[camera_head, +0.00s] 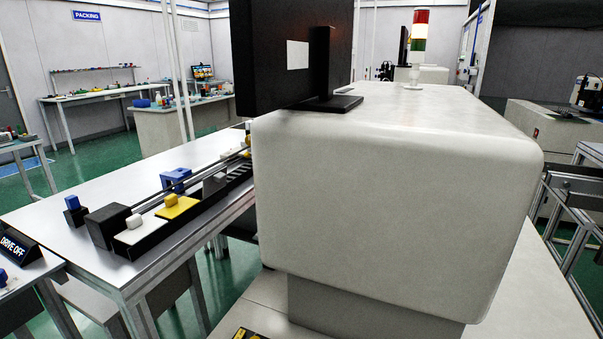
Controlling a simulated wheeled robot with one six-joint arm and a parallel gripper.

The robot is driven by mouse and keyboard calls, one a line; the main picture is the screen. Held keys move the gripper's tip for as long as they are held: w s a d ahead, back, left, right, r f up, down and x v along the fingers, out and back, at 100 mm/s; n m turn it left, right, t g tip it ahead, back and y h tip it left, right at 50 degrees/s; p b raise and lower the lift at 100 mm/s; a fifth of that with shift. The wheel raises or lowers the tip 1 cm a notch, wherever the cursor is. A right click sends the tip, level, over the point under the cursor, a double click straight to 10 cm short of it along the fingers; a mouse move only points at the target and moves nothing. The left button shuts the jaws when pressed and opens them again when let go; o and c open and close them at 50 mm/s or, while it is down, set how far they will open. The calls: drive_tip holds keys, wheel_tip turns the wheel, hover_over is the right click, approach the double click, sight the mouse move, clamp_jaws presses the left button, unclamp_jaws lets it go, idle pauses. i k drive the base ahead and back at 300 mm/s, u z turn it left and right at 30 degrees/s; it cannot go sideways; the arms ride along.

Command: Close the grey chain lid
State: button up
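On the table at left stands a long black holder (150,243) with a row of coloured pieces. A small grey piece (214,184) sits in this row, behind a yellow piece with a knob (175,206) and a white piece with a knob (133,227). It may be the grey chain lid, but it is too small to tell, and I cannot tell whether it is open or shut. The far end of the row is hidden behind a large white housing. My gripper is not in view.
The large white housing (385,200) fills the middle and right, with a dark monitor (290,50) on top. The metal table (75,240) also bears a black block (107,226), a blue part (176,178) and a small blue-topped block (74,208). Green floor shows at left.

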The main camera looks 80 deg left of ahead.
sight(213, 183)
drive_tip(key=u, duration=4.9)
drive_tip(key=i, duration=2)
drive_tip(key=z, duration=2.25)
